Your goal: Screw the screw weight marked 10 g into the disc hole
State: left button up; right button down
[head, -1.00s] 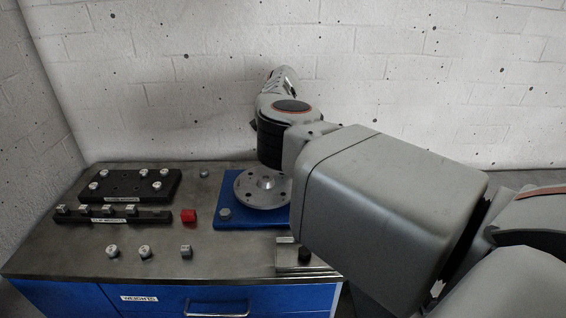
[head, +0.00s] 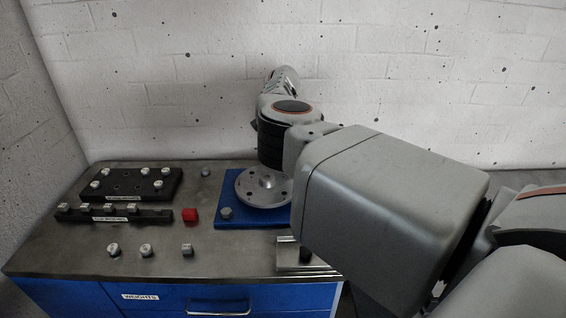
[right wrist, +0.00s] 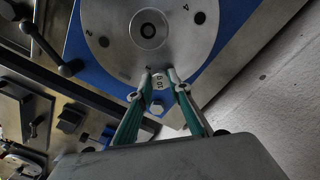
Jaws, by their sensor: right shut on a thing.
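In the right wrist view the grey metal disc (right wrist: 122,22) lies on a blue base plate (right wrist: 75,48), with a round hub at its middle and dark numbered holes. My right gripper (right wrist: 161,77) is at the disc's rim, shut on a small light screw weight (right wrist: 158,82) whose top marking looks like 10. The weight hides the spot under it, so I cannot tell how deep it sits in a hole. In the head view the disc (head: 246,190) is partly behind my right arm, which hides its gripper. My left gripper is not in view.
A bolt head (right wrist: 152,103) stands on the blue plate. A metal block (head: 288,262) is at the front.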

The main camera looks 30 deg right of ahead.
jog(key=shift+f, duration=0.4)
dwell(0.3)
jog(key=m, duration=0.5)
jog(key=shift+f, duration=0.1)
jog(key=m+b, duration=0.1)
jog(key=m, duration=0.3)
jog(key=m+b, duration=0.1)
jog(key=m, duration=0.3)
jog(key=shift+f, duration=0.15)
jog(key=m+b, duration=0.1)
jog(key=m, duration=0.4)
